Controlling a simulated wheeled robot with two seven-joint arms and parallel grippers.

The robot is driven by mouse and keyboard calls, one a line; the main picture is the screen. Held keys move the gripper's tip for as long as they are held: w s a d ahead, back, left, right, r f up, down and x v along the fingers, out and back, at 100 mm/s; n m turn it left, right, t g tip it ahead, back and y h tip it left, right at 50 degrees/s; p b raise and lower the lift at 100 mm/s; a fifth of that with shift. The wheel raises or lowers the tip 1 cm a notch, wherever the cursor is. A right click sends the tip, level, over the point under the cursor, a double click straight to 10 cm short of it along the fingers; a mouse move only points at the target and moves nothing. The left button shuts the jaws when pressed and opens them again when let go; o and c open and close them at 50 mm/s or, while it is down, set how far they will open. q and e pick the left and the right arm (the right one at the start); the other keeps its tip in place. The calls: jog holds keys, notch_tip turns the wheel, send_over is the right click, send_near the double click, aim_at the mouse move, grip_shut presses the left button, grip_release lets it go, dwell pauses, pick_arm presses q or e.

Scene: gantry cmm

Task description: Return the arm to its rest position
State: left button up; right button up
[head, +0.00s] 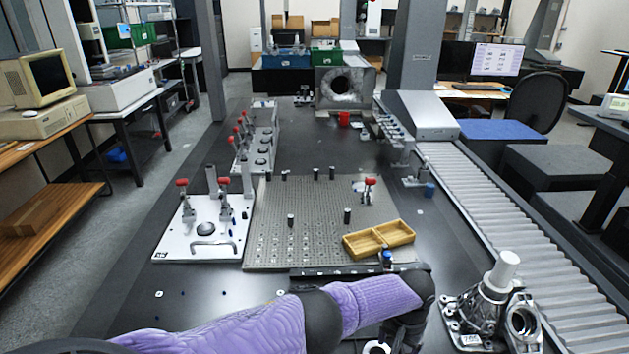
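My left arm (372,302), in a purple sleeve with black joints, comes in from the lower left and crosses the front of the black table to the right. It bends at a black joint (424,288) and folds back down toward the bottom edge. I do not see its gripper fingers, and the lower end is cut off by the frame. My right arm and gripper do not show.
Beyond the arm lie a perforated plate (310,215), a two-part wooden tray (362,244) and a white clamp fixture (180,235). A metal casting with a white knob (490,300) stands close to the arm's right. A roller conveyor (500,215) runs along the right.

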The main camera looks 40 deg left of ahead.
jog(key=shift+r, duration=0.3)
